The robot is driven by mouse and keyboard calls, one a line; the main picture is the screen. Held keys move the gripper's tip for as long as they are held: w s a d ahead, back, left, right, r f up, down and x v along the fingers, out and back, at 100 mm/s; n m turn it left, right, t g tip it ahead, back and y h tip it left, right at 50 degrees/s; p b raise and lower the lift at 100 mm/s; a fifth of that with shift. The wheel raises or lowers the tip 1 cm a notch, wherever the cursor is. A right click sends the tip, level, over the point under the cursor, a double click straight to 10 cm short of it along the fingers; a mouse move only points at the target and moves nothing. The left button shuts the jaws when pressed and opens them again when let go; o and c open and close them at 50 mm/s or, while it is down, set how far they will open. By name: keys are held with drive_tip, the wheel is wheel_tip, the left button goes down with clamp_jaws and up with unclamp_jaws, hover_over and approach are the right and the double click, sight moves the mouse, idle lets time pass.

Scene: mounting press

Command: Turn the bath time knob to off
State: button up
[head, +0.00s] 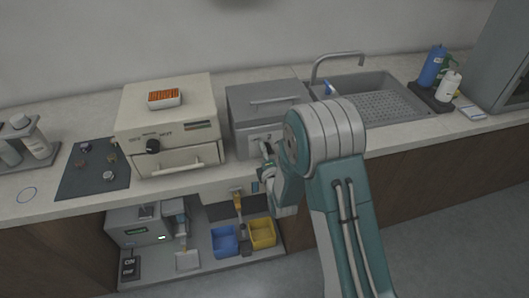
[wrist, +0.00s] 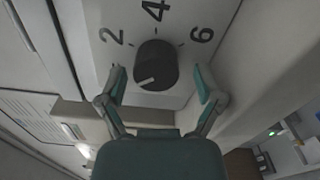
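A dark round knob (wrist: 156,65) fills the middle of the wrist view, on a pale panel marked 2, 4 and 6. A light pointer line on it faces the lower left, away from those numbers. No "off" mark is legible. My gripper (wrist: 159,78) is open, with one finger to each side of the knob and visible gaps between. In the head view my gripper (head: 267,151) is at the front of the grey lidded box (head: 262,103). My arm and gripper hide part of that front.
A cream press (head: 168,112) with its own black knob (head: 152,146) and front handle stands left of the grey box. A sink (head: 375,98) lies to the right. Blue (head: 224,241) and yellow (head: 262,233) bins sit on the shelf below.

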drive_tip(key=shift+d, duration=0.2)
drive_tip(key=shift+s+d, duration=0.15)
drive_tip(key=shift+s, duration=0.1)
drive_tip(key=v, duration=1.1)
drive_tip(key=shift+s, duration=0.15)
